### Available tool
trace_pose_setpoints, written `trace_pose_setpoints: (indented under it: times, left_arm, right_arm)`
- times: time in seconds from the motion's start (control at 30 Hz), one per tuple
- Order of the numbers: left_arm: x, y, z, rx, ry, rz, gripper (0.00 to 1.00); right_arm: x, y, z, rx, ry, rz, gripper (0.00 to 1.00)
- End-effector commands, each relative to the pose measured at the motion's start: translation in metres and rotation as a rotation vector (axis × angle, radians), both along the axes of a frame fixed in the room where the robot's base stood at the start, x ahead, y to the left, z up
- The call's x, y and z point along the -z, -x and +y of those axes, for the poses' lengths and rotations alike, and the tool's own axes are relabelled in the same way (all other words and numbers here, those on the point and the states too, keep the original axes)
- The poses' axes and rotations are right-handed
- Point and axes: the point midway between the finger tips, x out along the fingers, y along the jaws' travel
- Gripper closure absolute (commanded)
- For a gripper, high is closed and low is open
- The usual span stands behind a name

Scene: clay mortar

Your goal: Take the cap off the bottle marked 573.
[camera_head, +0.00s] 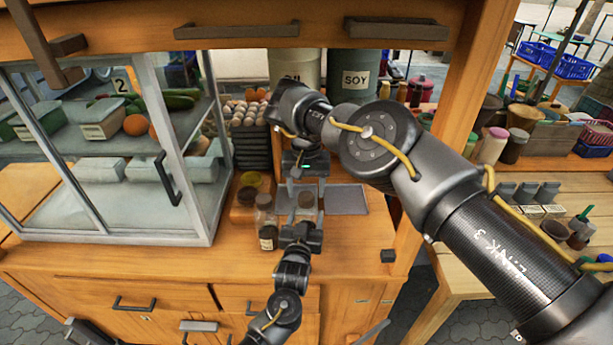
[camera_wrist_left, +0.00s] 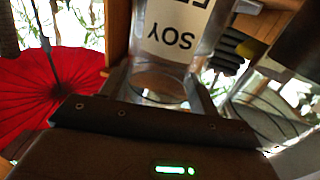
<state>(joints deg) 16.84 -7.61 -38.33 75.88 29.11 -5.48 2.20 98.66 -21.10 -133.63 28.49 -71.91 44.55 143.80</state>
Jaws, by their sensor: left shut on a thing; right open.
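A small glass bottle (camera_head: 306,204) with a brownish top stands upright in the middle of the counter. My left gripper (camera_head: 302,229) comes from the front and is shut on this bottle. In the left wrist view the clear bottle (camera_wrist_left: 160,88) is between the fingers. My right gripper (camera_head: 306,180) is open, pointing down just above the bottle's top. A second bottle (camera_head: 267,225) with a pale label stands to the left. I cannot read 573 anywhere.
A glass display case (camera_head: 110,150) stands on the left. A grey tray (camera_head: 346,199) lies right of the held bottle. A wooden box with a jar (camera_head: 249,193) and egg trays (camera_head: 250,150) are behind. A large SOY container (camera_head: 354,77) stands at the back.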

Motion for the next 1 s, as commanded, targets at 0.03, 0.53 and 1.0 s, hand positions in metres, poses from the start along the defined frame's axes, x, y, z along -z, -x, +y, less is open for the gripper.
trace_pose_setpoints:
  times: [0.03, 0.53, 1.0]
  left_arm:
    - [0.003, 0.001, 0.000, 0.000, -0.003, 0.007, 1.00]
    - [0.004, 0.001, 0.000, 0.000, -0.003, 0.007, 1.00]
    - [0.004, 0.001, 0.000, 0.000, -0.003, 0.008, 1.00]
  right_arm:
    - [0.007, 0.000, 0.000, 0.000, 0.000, 0.002, 0.41]
    - [0.019, 0.000, 0.000, 0.000, 0.000, 0.000, 0.45]
    - [0.019, 0.000, -0.001, -0.052, 0.001, -0.001, 0.86]
